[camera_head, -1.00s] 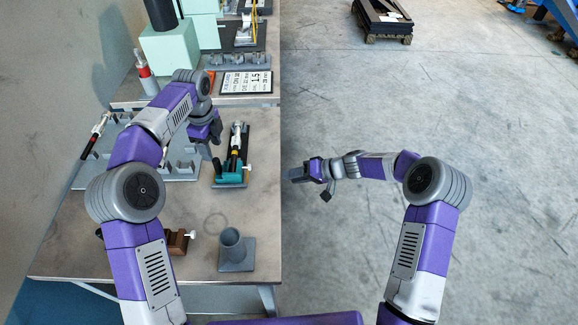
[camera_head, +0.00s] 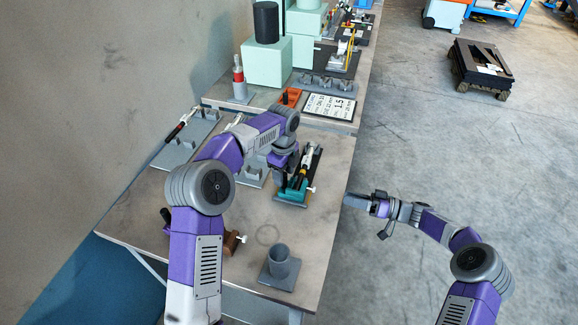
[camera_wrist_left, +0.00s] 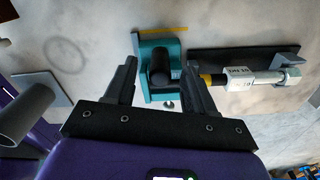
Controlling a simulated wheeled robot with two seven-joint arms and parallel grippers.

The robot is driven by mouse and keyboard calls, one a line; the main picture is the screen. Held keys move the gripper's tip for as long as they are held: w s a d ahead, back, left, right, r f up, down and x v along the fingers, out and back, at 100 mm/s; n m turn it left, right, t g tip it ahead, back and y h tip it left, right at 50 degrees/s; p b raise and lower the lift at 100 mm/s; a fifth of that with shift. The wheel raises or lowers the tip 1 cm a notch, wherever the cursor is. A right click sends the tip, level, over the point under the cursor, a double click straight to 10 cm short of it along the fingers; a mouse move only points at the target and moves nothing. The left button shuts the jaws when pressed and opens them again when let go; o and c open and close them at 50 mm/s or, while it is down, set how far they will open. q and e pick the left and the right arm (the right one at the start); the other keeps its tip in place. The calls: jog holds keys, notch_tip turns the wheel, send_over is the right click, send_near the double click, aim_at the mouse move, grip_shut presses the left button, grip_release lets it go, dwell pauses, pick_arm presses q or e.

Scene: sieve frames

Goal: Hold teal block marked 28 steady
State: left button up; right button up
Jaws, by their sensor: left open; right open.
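The teal block (camera_head: 287,196) sits on the table with a black-and-silver tool lying at it. In the left wrist view the teal block (camera_wrist_left: 147,50) is just ahead of my left gripper (camera_wrist_left: 160,68), with a dark round handle end in its middle. The fingers are open, one on each side, and I see no clear contact. The marking on the block is too small to read surely. In the head view my left gripper (camera_head: 281,175) is over the block's left part and hides some of it. My right gripper (camera_head: 357,203) is open and empty, right of the table.
A grey cup on a square base (camera_head: 281,265) and a brown block (camera_head: 232,241) stand nearer on the table. A grey rack with a tool (camera_head: 180,140) is at the left. A printed card (camera_head: 328,105) lies behind.

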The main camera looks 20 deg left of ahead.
pick_arm(q)
jog(key=shift+f, duration=0.85)
grip_shut()
jog(key=c, duration=0.7)
grip_release()
jog(key=shift+c, duration=0.2)
grip_shut()
dwell(0.7)
